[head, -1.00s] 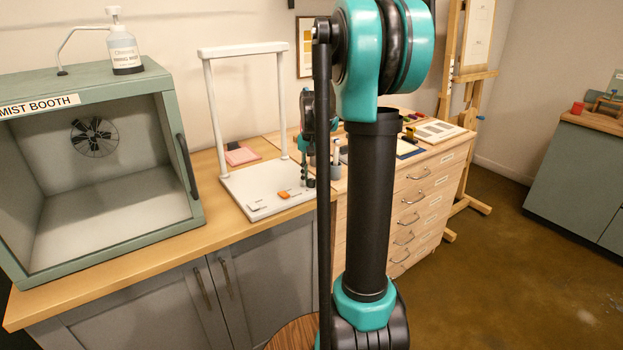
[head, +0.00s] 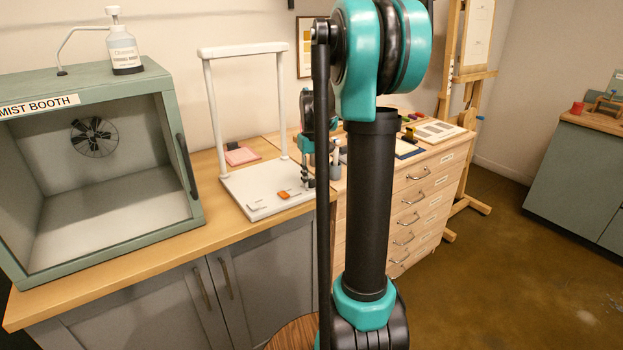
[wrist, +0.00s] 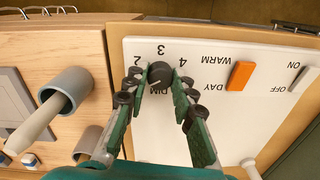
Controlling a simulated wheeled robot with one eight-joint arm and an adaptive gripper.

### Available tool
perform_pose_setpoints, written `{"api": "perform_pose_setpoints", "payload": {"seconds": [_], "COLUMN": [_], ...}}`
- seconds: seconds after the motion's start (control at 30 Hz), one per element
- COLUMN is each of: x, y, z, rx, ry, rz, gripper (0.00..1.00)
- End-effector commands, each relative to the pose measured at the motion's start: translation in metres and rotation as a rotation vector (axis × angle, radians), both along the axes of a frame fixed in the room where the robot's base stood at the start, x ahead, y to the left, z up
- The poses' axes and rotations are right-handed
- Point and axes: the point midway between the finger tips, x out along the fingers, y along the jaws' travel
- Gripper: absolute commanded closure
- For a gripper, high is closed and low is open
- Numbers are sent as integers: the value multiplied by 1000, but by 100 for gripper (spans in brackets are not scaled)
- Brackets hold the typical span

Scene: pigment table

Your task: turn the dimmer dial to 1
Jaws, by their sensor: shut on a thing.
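The dimmer dial (wrist: 160,75) is a small round black knob on the white panel (wrist: 225,110), with a pale mark on its face. In the wrist view the printing is upside down; 2, 3 and 4 show around the dial and DIM shows partly hidden below it. I cannot see a 1. My gripper (wrist: 157,78) has its green and black fingers on either side of the dial, shut on it. In the head view my gripper (head: 308,178) stands at the right side of the white stand base (head: 240,190), and the dial is hidden.
An orange switch (wrist: 240,75) marked WARM and DAY and a white ON/OFF switch (wrist: 304,78) are on the same panel. A grey cup (wrist: 68,90) with a handled tool stands close beside it. The mist booth (head: 190,120) stands left of the stand.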

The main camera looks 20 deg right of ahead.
Motion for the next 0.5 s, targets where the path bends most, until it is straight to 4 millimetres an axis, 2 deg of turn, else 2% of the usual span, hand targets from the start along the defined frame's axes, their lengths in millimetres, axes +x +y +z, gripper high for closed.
{"api": "perform_pose_setpoints", "payload": {"seconds": [0.5], "x": [1], "y": [0], "z": [0], "rx": [-1], "ry": [-1], "rz": [31], "gripper": [100]}}
